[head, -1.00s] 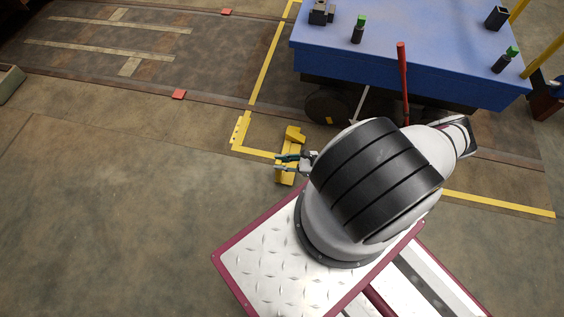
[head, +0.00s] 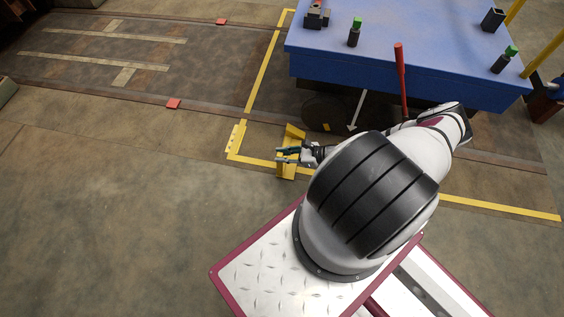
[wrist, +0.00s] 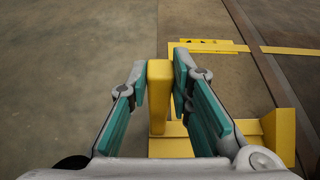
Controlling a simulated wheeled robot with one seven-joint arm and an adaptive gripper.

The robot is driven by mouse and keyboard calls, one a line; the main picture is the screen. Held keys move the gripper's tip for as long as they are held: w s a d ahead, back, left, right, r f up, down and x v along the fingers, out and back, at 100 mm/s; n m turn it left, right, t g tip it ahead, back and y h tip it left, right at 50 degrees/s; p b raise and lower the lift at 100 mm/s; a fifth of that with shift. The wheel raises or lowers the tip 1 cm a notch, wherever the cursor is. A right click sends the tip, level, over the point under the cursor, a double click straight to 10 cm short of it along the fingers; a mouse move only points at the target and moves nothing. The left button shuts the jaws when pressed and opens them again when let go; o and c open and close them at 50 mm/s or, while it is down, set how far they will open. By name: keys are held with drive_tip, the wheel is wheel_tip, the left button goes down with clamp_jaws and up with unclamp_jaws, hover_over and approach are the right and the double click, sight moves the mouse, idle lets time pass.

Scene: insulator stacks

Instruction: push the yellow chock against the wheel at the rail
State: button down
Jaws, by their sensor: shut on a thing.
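The yellow chock (head: 288,171) is on the floor just left of the wheel (head: 325,111) under the blue cart, near the rail. My gripper (head: 283,156) is shut on the chock's upright yellow handle, seen in the wrist view (wrist: 159,95) between the two teal-padded fingers (wrist: 160,88). The chock's base and raised block (wrist: 280,135) show at the lower right of the wrist view. In the head view, the chock's raised end (head: 295,132) is close to the wheel with a visible gap. Part of the chock is hidden behind my gripper.
The blue cart (head: 400,65) stands at the upper right, with a red lever (head: 401,80) at its front. Yellow floor lines (head: 262,75) and a yellow corner plate (head: 236,139) lie to the left. A rail (head: 140,97) crosses the floor. Open floor (head: 110,210) is at the lower left.

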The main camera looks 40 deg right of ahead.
drive_tip(key=w+d+b, duration=0.2)
drive_tip(key=d+b, duration=0.1)
drive_tip(key=d, duration=0.3)
idle(0.8)
drive_tip(key=shift+s+d+f, duration=0.1)
drive_tip(key=shift+s+d, duration=0.6)
drive_tip(key=shift+s, duration=0.05)
idle(0.8)
drive_tip(key=c, duration=1.4)
unclamp_jaws()
drive_tip(key=shift+c, duration=0.2)
drive_tip(key=shift+o, duration=0.4)
drive_tip(key=shift+s, duration=0.1)
